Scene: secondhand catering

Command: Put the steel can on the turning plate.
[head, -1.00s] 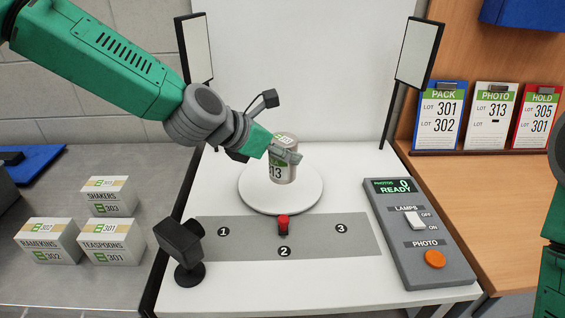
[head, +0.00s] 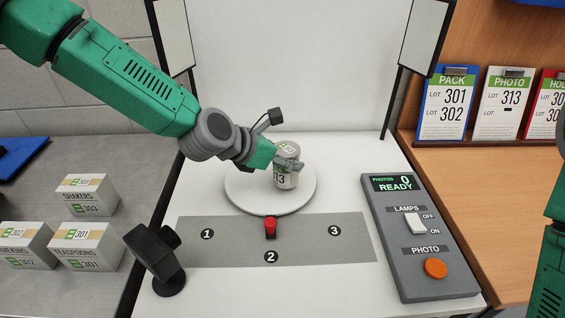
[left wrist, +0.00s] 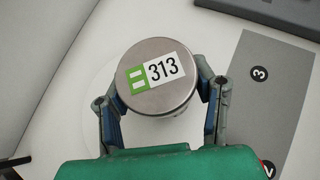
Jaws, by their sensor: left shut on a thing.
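The steel can (head: 287,148), labelled 313, is upright at the turning plate's right half in the head view. My left gripper (head: 287,165) is shut on it, with a finger across its side. In the left wrist view the can's lid (left wrist: 158,75) shows from above between the two fingers of my left gripper (left wrist: 163,100). The turning plate (head: 245,195) is a white round disc. The can's base overlaps the plate in the picture; I cannot tell whether it touches. A part of my right arm shows at the right edge, its gripper out of view.
A grey mat (head: 310,250) marked 1, 2, 3 with a red button (head: 270,226) lies before the plate. A control panel (head: 418,240) is at right, a black camera-like device (head: 155,255) front left. Labelled boxes (head: 85,195) stand left; lot cards (head: 446,105) stand at the back right.

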